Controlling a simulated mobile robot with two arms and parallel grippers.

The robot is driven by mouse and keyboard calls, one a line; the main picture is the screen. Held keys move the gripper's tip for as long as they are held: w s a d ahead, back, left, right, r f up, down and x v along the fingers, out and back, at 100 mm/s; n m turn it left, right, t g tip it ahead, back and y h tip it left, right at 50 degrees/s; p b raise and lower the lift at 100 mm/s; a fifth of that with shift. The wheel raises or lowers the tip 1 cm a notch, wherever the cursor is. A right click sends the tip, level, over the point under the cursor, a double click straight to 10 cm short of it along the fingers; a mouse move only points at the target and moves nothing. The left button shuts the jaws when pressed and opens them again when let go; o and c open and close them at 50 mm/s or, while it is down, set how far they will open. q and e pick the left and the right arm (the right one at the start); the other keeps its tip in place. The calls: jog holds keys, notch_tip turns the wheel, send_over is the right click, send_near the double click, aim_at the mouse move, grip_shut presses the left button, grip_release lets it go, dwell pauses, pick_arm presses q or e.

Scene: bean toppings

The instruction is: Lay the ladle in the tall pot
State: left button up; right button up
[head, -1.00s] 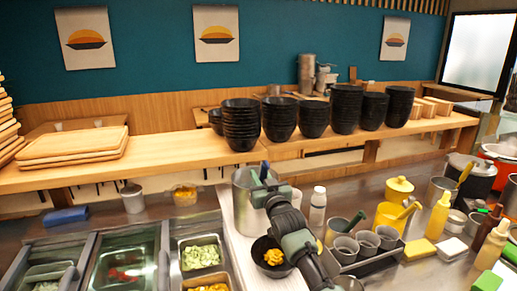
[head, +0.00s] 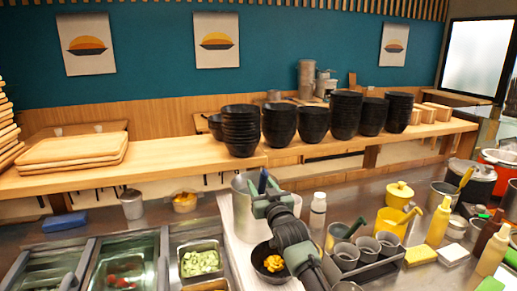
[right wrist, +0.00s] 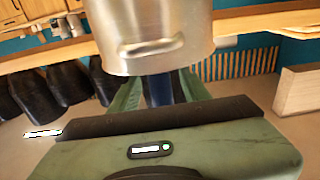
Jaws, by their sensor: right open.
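The tall pot (head: 240,208) is a silver cylinder standing on the counter at mid-picture in the head view. Its metal side and a handle also show at the top of the right wrist view (right wrist: 160,35). My right gripper (head: 266,197) is open at the pot's right rim. A dark blue upright piece (head: 263,180), seemingly the ladle's handle, shows at its fingers. In the right wrist view the blue piece (right wrist: 158,90) stands between the two green fingers. The ladle's bowl is hidden, and I cannot tell whether it is inside the pot. My left gripper is not in view.
A rack of grey cups (head: 366,258) and a white-capped bottle (head: 318,210) stand to the right. Topping bins (head: 200,262) are at left. Stacked black bowls (head: 240,130) line the shelf behind.

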jog(key=shift+b+v, duration=0.45)
jog(key=shift+v, duration=2.95)
jog(key=shift+f, duration=0.15)
